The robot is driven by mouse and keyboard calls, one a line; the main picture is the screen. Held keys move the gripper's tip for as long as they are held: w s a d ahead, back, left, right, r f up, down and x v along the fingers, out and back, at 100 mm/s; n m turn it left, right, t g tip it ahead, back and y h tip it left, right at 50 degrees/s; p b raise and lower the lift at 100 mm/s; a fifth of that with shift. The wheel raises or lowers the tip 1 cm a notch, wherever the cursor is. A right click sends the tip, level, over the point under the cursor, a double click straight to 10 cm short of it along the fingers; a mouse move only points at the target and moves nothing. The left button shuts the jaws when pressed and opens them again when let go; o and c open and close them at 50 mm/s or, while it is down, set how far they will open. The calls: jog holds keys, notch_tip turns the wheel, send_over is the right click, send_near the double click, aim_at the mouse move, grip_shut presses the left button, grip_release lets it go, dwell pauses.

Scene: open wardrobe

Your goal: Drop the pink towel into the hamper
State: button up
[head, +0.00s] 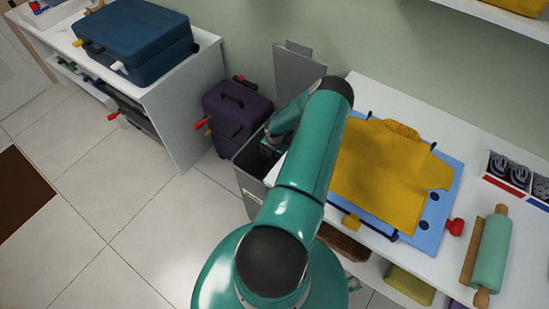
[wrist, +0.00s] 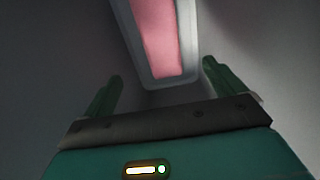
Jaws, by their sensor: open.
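The hamper (head: 248,183) is a dark grey open bin between the purple case and the white bench, with a grey upright panel (head: 300,70) behind it. My gripper (head: 272,143) reaches down into its mouth, partly hidden by the rim and my arm. In the wrist view my gripper (wrist: 162,70) is open, fingers apart, with nothing between them. Beyond the fingers a pink surface, seemingly the pink towel (wrist: 158,35), shows inside a pale rounded frame. Grey walls lie on both sides. The towel does not show in the head view.
A purple case (head: 235,112) stands left of the hamper. The white bench (head: 365,95) at right holds a yellow garment (head: 385,175) on a blue board and a rolling pin (head: 492,250). A blue suitcase (head: 140,45) sits on the left bench.

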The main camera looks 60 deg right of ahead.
jog(key=shift+r, duration=0.1)
notch_tip(320, 180, up, 9)
dwell(0.7)
dwell(0.5)
